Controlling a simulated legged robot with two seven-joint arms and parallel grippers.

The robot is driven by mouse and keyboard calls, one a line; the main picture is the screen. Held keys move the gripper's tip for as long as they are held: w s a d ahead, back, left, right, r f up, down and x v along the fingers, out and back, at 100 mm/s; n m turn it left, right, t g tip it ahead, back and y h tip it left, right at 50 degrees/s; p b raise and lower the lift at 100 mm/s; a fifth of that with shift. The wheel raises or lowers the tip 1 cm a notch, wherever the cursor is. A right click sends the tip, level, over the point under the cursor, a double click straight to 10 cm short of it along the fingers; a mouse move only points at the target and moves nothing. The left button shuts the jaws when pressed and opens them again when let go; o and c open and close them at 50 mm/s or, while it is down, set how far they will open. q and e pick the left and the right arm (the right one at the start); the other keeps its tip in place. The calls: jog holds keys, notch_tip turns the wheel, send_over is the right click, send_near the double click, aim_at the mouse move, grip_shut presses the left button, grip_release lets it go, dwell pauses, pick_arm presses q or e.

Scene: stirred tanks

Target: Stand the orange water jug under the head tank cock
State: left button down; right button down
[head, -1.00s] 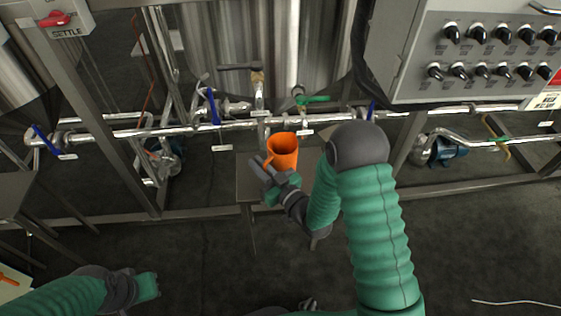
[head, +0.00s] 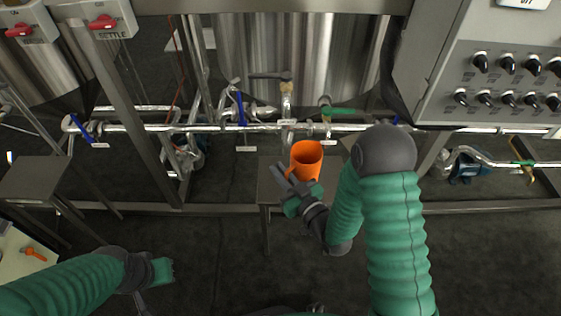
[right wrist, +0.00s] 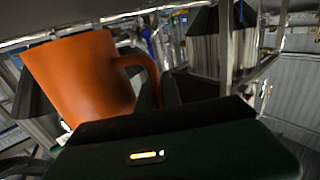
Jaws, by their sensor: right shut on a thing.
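The orange water jug (head: 309,164) is held by its handle in my right gripper (head: 286,182), mouth up and roughly upright. In the right wrist view the jug (right wrist: 80,80) fills the left side, its handle running to the dark fingers (right wrist: 168,92). The jug appears over a small grey stand (head: 268,193); I cannot tell whether it touches it. Behind it are a cock with a dark lever (head: 286,84) and a green-handled cock (head: 327,110); I cannot read which is the head tank's. My left gripper (head: 163,271) is low at left, its fingers unclear.
A horizontal steel pipe (head: 210,127) runs behind the jug, with a blue-handled valve (head: 240,107) to its left. A grey control panel (head: 490,65) overhangs at right. A grey side table (head: 40,181) stands at left. The dark floor in front is clear.

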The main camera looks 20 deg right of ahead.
jog(key=s+a+r+p, duration=0.1)
jog(key=s+a+p, duration=0.2)
jog(key=s+p, duration=0.7)
jog(key=w+d+r+m+h, duration=0.1)
jog(key=w+d+h, duration=0.1)
jog(key=w+d+r+m+h+b, duration=0.1)
jog(key=w+d+h, duration=0.1)
jog(key=d, duration=0.1)
jog(key=w+d+r+m+h+b, duration=0.1)
jog(key=w+d+r+h, duration=0.1)
jog(key=d, duration=0.1)
jog(key=shift+d+m+t, duration=0.25)
jog(key=shift+m+t, duration=0.05)
jog(key=shift+t, duration=0.1)
notch_tip(320, 180, up, 29)
jog(key=p, duration=2.8)
send_over(305, 168)
jog(key=s+a, duration=0.1)
jog(key=s, duration=0.1)
jog(key=shift+w+a+f, duration=0.1)
jog(key=shift+w+f, duration=0.05)
jog(key=shift+f, duration=0.05)
